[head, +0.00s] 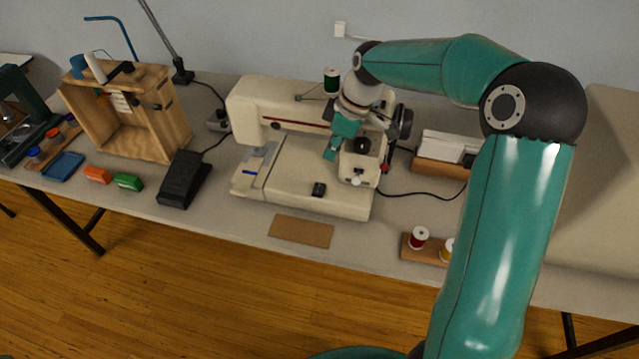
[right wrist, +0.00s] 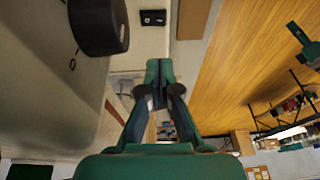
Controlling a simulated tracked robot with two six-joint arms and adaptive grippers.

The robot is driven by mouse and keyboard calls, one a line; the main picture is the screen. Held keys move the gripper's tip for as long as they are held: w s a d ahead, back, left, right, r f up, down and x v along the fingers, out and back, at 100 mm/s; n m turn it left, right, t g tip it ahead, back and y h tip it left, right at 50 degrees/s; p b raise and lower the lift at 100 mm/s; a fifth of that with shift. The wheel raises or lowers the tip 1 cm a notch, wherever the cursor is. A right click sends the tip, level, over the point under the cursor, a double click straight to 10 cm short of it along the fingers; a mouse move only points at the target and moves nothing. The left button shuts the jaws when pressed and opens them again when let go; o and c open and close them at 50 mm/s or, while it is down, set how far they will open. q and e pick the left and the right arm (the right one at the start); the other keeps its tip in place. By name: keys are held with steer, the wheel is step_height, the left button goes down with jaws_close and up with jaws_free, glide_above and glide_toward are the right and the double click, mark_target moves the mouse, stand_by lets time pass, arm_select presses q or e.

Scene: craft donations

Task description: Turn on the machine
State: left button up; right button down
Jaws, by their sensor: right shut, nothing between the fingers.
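The machine is a cream sewing machine (head: 300,160) in the middle of the table. A small black rocker switch (head: 319,189) sits on its base, and it also shows in the right wrist view (right wrist: 153,17). A black dial (head: 362,146) is on the machine's right end, and it looms large in the right wrist view (right wrist: 97,25). My right gripper (head: 330,154) is shut and empty in front of the machine's upper body, left of the dial. In the right wrist view its fingertips (right wrist: 159,66) point towards the switch, apart from it. My left gripper is not in view.
A black foot pedal (head: 184,179) and a wooden box frame (head: 130,140) stand left of the machine. A brown pad (head: 301,231) lies in front. A spool holder (head: 421,252) is at the front right. My right arm covers much of the right side.

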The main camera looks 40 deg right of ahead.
mark_target(318, 193)
steer(key=x, duration=0.3)
steer(key=p+x, duration=0.1)
steer(key=x, duration=0.3)
steer(key=p+x, duration=0.1)
steer(key=x, duration=0.2)
steer(key=shift+s+d+f, duration=0.1)
steer(key=shift+s+f, duration=0.2)
steer(key=shift+f, duration=0.9)
steer(key=shift+s+f+b, duration=0.15)
steer(key=shift+f+b, duration=0.2)
steer(key=shift+b, duration=0.35)
steer(key=shift+r, duration=0.15)
